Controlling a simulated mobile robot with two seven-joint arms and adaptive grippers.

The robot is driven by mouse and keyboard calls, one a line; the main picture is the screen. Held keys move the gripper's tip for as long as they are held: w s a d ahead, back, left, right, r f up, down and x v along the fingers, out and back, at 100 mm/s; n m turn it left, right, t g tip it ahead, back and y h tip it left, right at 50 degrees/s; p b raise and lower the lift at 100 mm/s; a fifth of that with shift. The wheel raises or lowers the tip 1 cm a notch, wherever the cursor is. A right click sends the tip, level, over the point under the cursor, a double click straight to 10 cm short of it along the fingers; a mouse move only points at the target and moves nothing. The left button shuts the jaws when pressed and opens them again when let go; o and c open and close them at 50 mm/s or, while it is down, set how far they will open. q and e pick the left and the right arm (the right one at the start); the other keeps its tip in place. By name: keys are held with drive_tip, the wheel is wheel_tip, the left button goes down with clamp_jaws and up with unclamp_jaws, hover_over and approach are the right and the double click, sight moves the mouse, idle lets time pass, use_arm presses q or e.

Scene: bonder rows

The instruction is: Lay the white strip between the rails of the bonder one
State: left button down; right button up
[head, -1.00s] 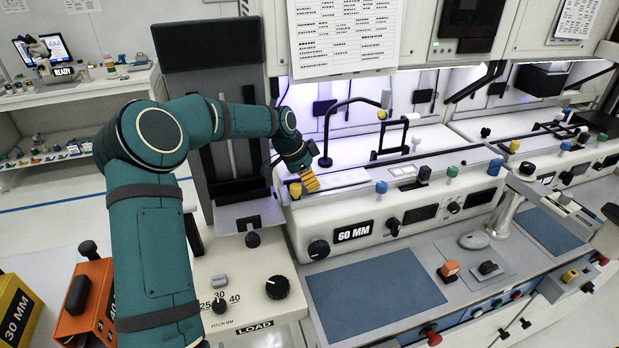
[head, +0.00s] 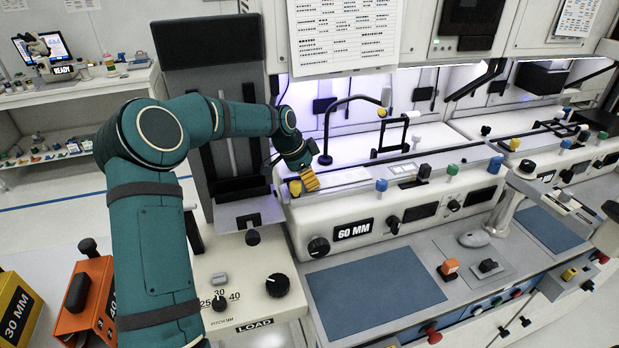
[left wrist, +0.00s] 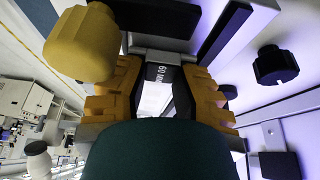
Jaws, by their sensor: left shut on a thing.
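The bonder marked 60 MM (head: 353,230) stands at the middle of the head view, with long rails along its top. I cannot tell from the pictures whether it is bonder one. My left gripper (head: 309,182), with orange fingers, is at the left end of these rails. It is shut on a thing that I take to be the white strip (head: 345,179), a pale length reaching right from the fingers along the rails. In the left wrist view the left gripper (left wrist: 158,95) has a pale piece between its fingers; much of it is hidden. My right gripper is not in view.
A black curved lamp arm (head: 327,135) rises behind the rails. Blue knob (head: 381,185) and yellow knob (head: 295,189) stand near the gripper. A LOAD unit (head: 235,290) with dials is at front left. A blue mat (head: 375,290) lies clear in front.

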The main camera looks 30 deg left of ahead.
use_arm(q)
drive_tip(key=shift+f, duration=0.25)
drive_tip(key=c, duration=0.7)
unclamp_jaws()
drive_tip(key=shift+c, duration=0.2)
drive_tip(key=v, duration=1.2)
idle(0.5)
